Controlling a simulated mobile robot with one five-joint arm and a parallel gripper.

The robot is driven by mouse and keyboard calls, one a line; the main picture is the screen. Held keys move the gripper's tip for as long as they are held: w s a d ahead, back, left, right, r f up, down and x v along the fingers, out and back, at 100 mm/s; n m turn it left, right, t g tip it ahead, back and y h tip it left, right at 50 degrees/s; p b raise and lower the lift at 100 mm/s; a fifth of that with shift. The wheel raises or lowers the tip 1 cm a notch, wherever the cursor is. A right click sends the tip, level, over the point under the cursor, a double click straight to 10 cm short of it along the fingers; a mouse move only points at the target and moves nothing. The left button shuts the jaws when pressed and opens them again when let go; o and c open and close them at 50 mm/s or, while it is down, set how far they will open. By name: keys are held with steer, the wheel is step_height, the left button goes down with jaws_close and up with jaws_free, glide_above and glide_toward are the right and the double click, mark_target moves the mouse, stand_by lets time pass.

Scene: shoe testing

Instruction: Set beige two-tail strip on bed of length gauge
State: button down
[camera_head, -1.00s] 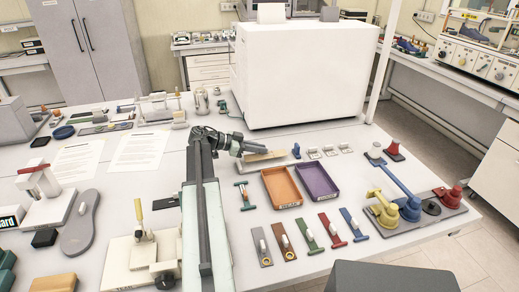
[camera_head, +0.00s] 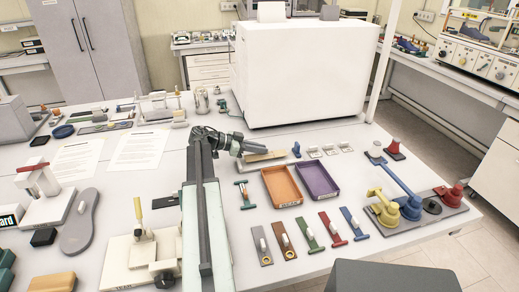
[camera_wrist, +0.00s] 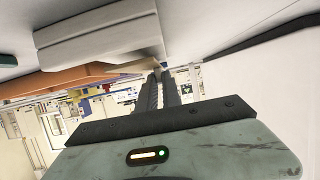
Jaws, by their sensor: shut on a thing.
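My gripper (camera_head: 266,151) reaches right from the arm, low over the table in front of the large white box. In the wrist view its two dark fingers (camera_wrist: 161,78) are close together, with a beige piece (camera_wrist: 152,66) at their tips, which looks like the beige two-tail strip. Its tails cannot be made out. In the head view a long, low pale bar with a blue part at its right end (camera_head: 296,150) lies just under and beside the fingers; it looks like the length gauge. I cannot tell whether the strip touches its bed.
The large white box (camera_head: 300,75) stands close behind the gripper. An orange tray (camera_head: 282,188) and a purple tray (camera_head: 316,181) lie in front. Several coloured handled strips line the front edge. A stand with yellow and red parts (camera_head: 384,208) is at right.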

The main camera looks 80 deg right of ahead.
steer(key=shift+f+b, duration=0.7)
steer(key=shift+f, duration=0.1)
steer(key=c, duration=1.5)
jaws_free()
steer(key=shift+o, duration=0.2)
steer(key=shift+r, duration=0.1)
step_height(320, 180, up, 4)
steer(key=p, duration=0.4)
steer(key=a, duration=0.5)
steer(key=s+a, duration=0.1)
steer(key=a, duration=0.4)
steer(key=s+a+r+p, duration=0.1)
steer(key=a, duration=0.4)
steer(key=shift+s+a, duration=0.2)
steer(key=shift+a, duration=0.2)
